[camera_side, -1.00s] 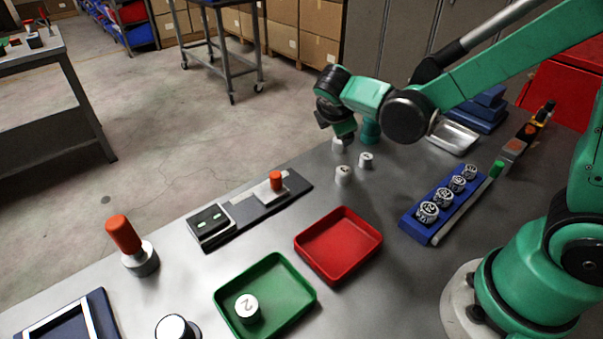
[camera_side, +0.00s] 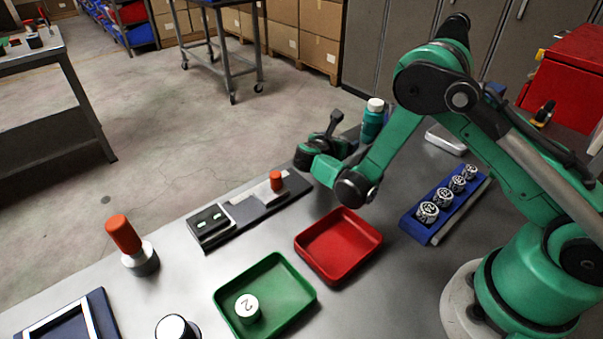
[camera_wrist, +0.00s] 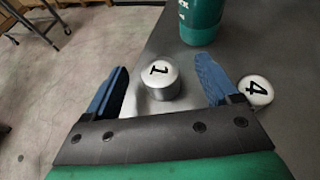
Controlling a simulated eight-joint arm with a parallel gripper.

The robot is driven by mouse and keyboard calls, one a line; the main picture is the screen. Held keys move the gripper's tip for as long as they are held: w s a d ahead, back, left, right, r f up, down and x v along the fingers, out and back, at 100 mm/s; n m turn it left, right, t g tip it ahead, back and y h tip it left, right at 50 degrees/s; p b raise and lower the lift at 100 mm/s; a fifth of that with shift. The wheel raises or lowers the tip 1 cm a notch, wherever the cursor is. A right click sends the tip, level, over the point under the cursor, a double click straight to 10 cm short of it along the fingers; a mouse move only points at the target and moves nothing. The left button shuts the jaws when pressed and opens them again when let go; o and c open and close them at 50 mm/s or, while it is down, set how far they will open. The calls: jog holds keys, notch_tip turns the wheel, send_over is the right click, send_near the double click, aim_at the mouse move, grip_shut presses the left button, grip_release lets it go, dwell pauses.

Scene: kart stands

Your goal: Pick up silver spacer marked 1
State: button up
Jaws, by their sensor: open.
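The silver spacer marked 1 (camera_wrist: 158,80) stands upright on the grey table in the wrist view. My gripper (camera_wrist: 163,66) is open, its blue fingers apart on the left and right of this spacer, with a visible gap on each side. A silver spacer marked 4 (camera_wrist: 256,90) is just right of the right finger, partly covered by it. In the side view my arm hides these spacers, and the fingertips cannot be made out.
A green bottle with a white cap (camera_side: 372,120) stands behind the spacers. A red tray (camera_side: 339,245) and a green tray (camera_side: 265,295) holding a spacer marked 2 (camera_side: 247,308) are nearer. A blue rack (camera_side: 418,229) holds several marked parts. The table edge runs left of spacer 1.

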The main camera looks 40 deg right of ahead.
jog(key=shift+w+d+f, duration=0.1)
jog(key=shift+d, duration=0.1)
grip_shut()
dwell(0.3)
